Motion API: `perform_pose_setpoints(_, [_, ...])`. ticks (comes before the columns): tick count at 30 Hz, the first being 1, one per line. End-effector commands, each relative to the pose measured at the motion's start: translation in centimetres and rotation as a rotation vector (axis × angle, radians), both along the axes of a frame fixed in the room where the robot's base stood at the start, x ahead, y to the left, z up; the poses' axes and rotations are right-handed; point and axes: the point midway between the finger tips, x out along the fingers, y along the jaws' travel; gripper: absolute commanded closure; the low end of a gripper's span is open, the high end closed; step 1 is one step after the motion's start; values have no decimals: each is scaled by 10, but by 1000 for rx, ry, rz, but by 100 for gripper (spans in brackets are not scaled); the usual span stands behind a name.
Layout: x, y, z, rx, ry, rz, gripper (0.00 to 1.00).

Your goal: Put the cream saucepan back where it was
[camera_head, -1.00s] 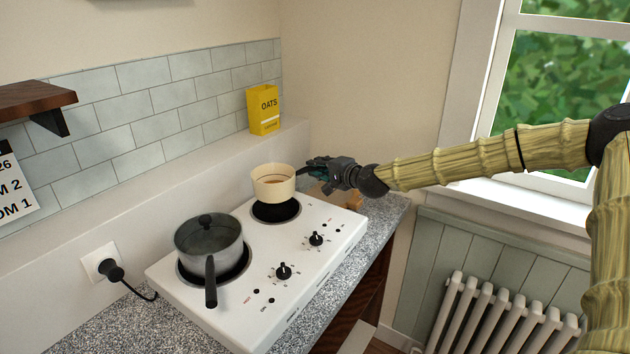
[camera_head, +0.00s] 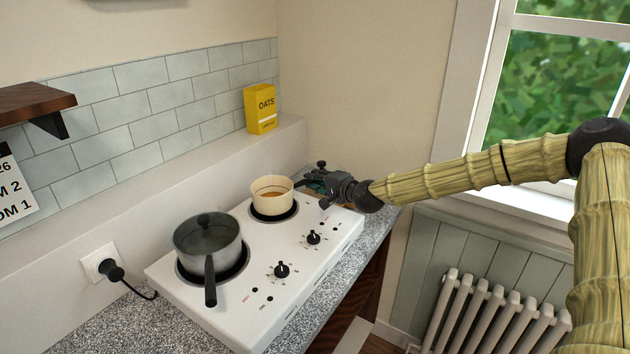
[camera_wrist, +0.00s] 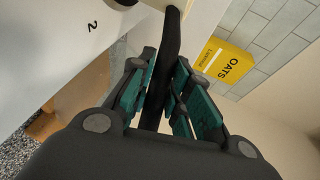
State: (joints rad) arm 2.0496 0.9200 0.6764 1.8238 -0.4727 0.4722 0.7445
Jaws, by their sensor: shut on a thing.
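The cream saucepan (camera_head: 271,197) is upright at the far burner (camera_head: 290,217) of the white hotplate, with something orange-brown inside. It looks on or very close to the burner; I cannot tell whether it touches. My gripper (camera_head: 311,182) is to the right of the pan and shut on its dark handle (camera_wrist: 167,50). In the wrist view, my gripper's teal finger pads (camera_wrist: 160,100) lie on both sides of the handle. Only a small edge of the pan (camera_wrist: 160,5) shows at the top there.
A grey lidded pot (camera_head: 208,242) stands on the near burner, its handle pointing to the front. A yellow oats box (camera_head: 260,110) stands on the ledge behind; it also shows in the wrist view (camera_wrist: 228,68). A wooden thing (camera_wrist: 80,100) lies beyond the hotplate, beneath my gripper.

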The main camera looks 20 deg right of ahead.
Motion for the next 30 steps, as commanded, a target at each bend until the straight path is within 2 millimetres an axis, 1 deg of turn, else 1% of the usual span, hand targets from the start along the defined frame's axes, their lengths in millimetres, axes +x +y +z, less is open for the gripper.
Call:
perform_pose_setpoints(4, [0, 1, -2, 1, -2, 0, 100])
perform_pose_setpoints(5, [0, 1, -2, 0, 0, 1, 77])
perform_pose_setpoints(6, [0, 1, -2, 0, 0, 1, 70])
perform_pose_setpoints(8, [0, 1, -2, 0, 0, 1, 60])
perform_pose_setpoints(21, [-1, 0, 1, 0, 0, 0, 60])
perform_pose_setpoints(26, [-16, -7, 4, 3, 0, -2, 60])
perform_pose_setpoints(30, [-34, -12, 8, 2, 0, 0, 60])
